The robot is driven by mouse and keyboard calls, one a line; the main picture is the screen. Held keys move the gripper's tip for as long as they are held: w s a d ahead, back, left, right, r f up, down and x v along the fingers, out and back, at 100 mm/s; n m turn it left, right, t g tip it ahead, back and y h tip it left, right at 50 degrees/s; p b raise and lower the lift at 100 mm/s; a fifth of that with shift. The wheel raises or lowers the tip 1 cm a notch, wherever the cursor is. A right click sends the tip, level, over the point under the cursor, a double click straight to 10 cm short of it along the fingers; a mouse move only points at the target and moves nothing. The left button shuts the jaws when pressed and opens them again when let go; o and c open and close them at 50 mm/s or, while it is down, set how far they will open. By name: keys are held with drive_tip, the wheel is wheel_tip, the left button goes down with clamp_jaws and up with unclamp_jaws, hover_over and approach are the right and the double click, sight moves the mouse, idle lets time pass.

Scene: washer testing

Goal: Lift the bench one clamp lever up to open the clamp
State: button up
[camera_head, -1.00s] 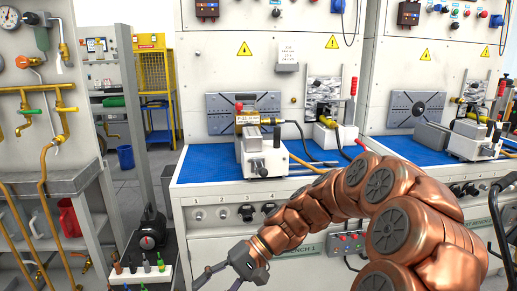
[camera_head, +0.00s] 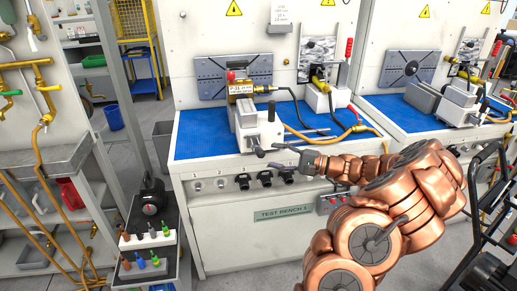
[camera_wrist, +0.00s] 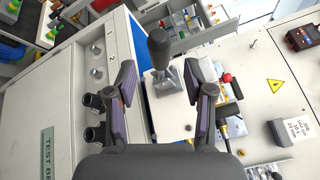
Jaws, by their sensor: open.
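The bench one clamp (camera_head: 262,131) is a pale block unit on the blue mat, near the front edge of the bench labelled TEST BENCH 1. Its lever (camera_head: 258,152) has a black knob and sticks out at the front. My gripper (camera_head: 271,156) is open and just right of the knob, with its fingers pointing left toward it. In the wrist view, the black lever knob (camera_wrist: 159,46) appears between and beyond the two spread fingers of my gripper (camera_wrist: 162,75). Neither finger visibly touches it. The clamp's pale top (camera_wrist: 172,112) shows behind the fingers.
A labelled fitting with a red knob (camera_head: 240,88) sits behind the clamp. Hoses (camera_head: 312,133) run across the blue mat (camera_head: 205,135). A red-handled lever (camera_head: 349,48) stands upright to the right.

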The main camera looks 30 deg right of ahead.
sight(260, 153)
drive_tip(key=shift+p+x, duration=0.45)
drive_tip(key=shift+x, duration=2.45)
clamp_jaws()
